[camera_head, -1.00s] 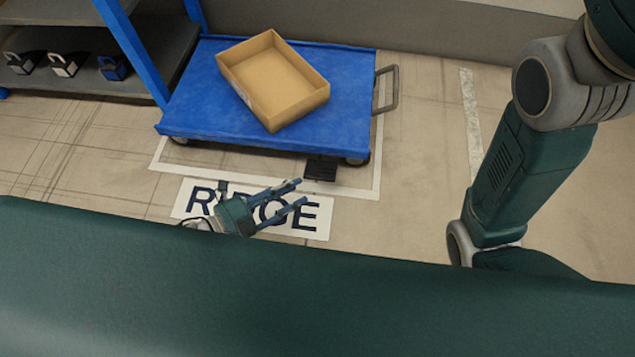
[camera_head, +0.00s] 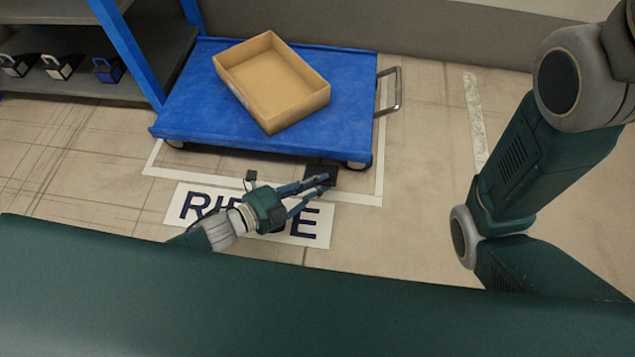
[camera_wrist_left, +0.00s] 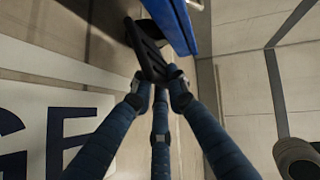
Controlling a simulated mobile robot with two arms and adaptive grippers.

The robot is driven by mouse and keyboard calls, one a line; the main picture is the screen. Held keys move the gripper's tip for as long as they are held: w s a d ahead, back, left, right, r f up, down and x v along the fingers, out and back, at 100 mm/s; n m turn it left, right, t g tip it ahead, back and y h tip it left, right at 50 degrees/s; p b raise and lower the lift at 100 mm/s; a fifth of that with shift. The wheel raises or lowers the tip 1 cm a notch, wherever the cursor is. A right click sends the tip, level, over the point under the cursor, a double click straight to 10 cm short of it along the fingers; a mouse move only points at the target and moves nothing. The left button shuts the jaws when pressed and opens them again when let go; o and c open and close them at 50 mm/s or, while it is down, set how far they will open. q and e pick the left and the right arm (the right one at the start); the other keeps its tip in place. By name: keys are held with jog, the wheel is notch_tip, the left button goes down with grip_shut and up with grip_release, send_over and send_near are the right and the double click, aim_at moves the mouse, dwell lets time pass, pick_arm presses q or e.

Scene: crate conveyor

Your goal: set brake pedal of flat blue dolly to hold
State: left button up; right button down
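The flat blue dolly (camera_head: 190,115) stands on the floor with a grey push handle (camera_head: 396,90) on its right. Its black brake pedal (camera_head: 321,169) sticks out low from the front edge, near the right front wheel. My left gripper (camera_head: 329,182) is at the pedal's outer end, its fingers drawn together there. In the left wrist view the fingertips (camera_wrist_left: 157,76) lie on both sides of the dark pedal (camera_wrist_left: 148,42) and seem to touch it. The fingers partly hide the pedal in the head view. I cannot tell its exact setting. My right gripper is out of view.
An open cardboard box (camera_head: 270,80) lies on the dolly. A floor label (camera_head: 313,237) and a white outline (camera_head: 365,198) are in front. A blue-framed shelf (camera_head: 128,52) with several small padlock-like items stands left. The floor to the right is clear.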

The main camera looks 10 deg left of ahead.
pick_arm(q)
jog(key=shift+f, duration=0.1)
grip_shut()
jog(key=shift+f+b, duration=0.2)
jog(key=shift+b, duration=0.2)
notch_tip(320, 180, down, 3)
jog(key=m+t+h+b, duration=0.1)
jog(key=m+t+b, duration=0.1)
jog(key=b, duration=0.4)
jog(key=shift+s+r, duration=0.15)
jog(key=shift+r, duration=0.05)
jog(key=shift+m+h+b, duration=0.3)
jog(key=shift+m+b, duration=0.1)
jog(key=shift+r, duration=0.1)
jog(key=o, duration=0.8)
grip_release()
jog(key=v, duration=1.2)
jog(key=shift+s, duration=0.1)
